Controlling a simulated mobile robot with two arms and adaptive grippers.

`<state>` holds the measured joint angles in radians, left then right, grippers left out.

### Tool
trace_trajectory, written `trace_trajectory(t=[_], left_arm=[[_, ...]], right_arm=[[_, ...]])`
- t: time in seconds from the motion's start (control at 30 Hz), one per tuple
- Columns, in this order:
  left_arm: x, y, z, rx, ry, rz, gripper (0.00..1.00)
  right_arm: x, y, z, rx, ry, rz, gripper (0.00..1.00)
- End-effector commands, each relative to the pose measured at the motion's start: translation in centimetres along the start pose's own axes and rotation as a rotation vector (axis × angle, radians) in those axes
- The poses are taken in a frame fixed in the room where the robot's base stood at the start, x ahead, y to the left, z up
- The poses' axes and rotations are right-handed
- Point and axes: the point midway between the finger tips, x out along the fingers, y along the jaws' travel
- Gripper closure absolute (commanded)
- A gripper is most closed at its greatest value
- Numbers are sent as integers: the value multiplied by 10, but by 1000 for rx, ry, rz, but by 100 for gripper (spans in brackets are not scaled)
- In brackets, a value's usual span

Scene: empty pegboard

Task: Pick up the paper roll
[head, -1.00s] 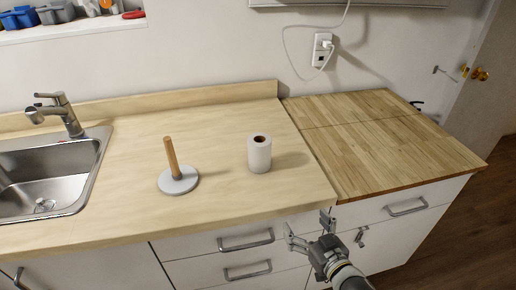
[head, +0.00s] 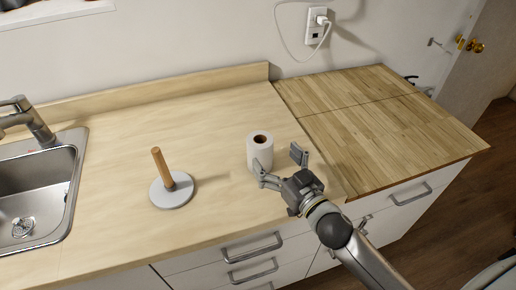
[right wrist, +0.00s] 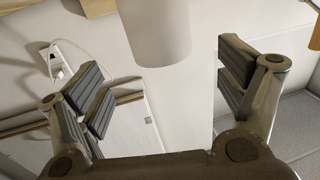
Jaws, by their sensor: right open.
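The white paper roll (head: 260,150) stands upright on the light wood counter, with its brown core facing up. It also shows in the right wrist view (right wrist: 155,30), at the top between the two fingers. My right gripper (head: 279,167) is open in front of the roll and slightly to its right. One finger overlaps the roll's lower front edge in the head view, and I cannot tell whether it touches. The gripper also shows in the right wrist view (right wrist: 160,90) with nothing between its pads. My left gripper is not in view.
A holder with a wooden peg and round grey base (head: 173,191) stands left of the roll. A steel sink (head: 35,195) with a tap is at the far left. A wooden board top (head: 385,125) lies to the right. A wall outlet (head: 316,27) with a cord is behind.

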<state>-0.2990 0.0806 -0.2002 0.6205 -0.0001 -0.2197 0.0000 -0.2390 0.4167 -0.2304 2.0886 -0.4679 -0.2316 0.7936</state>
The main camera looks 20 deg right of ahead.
Motion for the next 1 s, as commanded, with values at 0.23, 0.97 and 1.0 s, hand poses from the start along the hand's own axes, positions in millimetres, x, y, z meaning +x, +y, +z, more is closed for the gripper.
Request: trace_trajectory(t=[0.23,0.97,1.0], left_arm=[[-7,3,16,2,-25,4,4],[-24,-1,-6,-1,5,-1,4],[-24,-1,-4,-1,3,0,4]], right_arm=[[25,0,0,0,0,0,10],[78,-2,4,0,-1,0,10],[78,-2,4,0,-1,0,10]])
